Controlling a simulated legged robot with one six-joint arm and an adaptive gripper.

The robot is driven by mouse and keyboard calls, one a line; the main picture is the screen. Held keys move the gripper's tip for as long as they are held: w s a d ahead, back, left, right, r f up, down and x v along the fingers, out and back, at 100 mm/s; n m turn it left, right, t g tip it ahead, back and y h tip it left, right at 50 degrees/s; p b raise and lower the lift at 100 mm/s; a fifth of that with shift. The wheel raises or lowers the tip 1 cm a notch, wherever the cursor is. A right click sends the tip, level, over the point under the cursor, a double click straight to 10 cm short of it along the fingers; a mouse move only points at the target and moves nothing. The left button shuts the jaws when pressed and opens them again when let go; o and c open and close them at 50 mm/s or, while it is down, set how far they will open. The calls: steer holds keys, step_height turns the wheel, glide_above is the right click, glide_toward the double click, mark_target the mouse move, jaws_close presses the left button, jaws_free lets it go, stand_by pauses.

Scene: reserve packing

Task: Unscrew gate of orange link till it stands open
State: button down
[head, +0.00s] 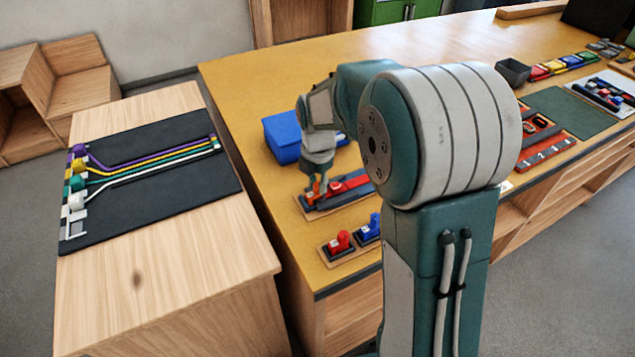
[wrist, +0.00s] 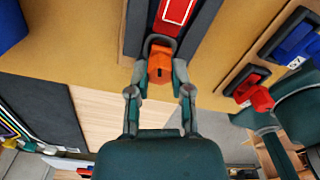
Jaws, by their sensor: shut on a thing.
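The orange link (head: 311,195) sits at the left end of a dark and red strip on a wooden board (head: 345,204) on the yellow table. It also shows in the wrist view (wrist: 161,64), between the fingertips. My gripper (head: 318,184) points down at the link from above and is shut on it, with one finger on each side (wrist: 160,82). The fingers and the link's own body hide its gate, so I cannot tell whether the gate is open.
A blue box (head: 284,138) stands behind the board. Red (head: 338,243) and blue (head: 370,228) pieces on small bases stand in front of it. A side bench at left holds a black mat (head: 150,175) with coloured cords. My arm hides part of the table.

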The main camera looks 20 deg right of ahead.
steer(key=n, duration=0.6)
steer(key=shift+c, duration=2.2)
jaws_free()
